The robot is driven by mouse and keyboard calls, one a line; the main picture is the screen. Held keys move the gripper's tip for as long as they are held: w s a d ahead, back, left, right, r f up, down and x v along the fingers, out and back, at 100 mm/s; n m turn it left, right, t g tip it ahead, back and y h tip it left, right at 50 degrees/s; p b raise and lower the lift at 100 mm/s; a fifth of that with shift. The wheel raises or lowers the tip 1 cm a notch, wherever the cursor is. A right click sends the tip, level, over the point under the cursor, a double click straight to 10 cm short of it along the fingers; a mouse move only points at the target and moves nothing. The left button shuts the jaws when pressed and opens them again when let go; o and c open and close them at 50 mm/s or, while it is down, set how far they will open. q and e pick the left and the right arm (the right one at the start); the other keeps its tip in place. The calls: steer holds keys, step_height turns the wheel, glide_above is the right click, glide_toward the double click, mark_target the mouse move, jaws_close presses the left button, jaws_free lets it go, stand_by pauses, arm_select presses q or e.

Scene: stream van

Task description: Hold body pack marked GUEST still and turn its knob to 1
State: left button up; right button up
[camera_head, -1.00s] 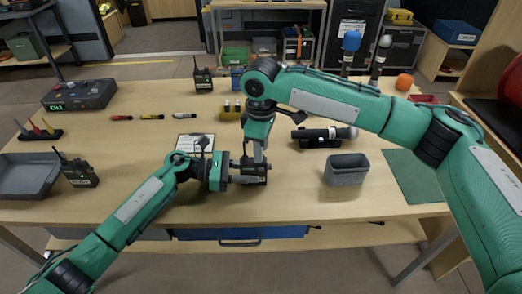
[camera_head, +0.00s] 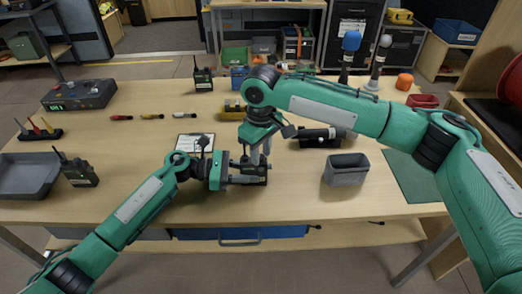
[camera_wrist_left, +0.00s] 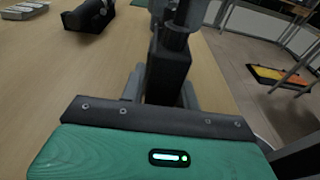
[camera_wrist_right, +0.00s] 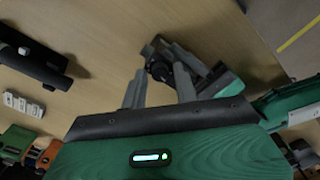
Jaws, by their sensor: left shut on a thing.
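The body pack (camera_head: 262,170) is a small dark box standing on the table near its front edge. My left gripper (camera_head: 247,179) is shut on it from the left. The dark pack also shows between the fingers in the left wrist view (camera_wrist_left: 168,68). My right gripper (camera_head: 261,158) points down at the top of the pack. In the right wrist view its fingers (camera_wrist_right: 159,80) stand apart on either side of a dark round knob (camera_wrist_right: 158,67). I cannot tell whether they press on it. The GUEST marking and the knob's numbers are not readable.
Another dark pack (camera_head: 79,171) stands at the left beside a grey tray (camera_head: 30,176). A clipboard (camera_head: 186,142) lies behind my left gripper. A microphone in a black holder (camera_head: 318,137) and a grey bin (camera_head: 346,170) are to the right. The front middle-left table is clear.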

steer(key=c, duration=0.6)
steer(key=shift+n, duration=1.5)
steer(key=shift+n, duration=1.4)
steer(key=o, duration=0.6)
steer(key=shift+r, duration=3)
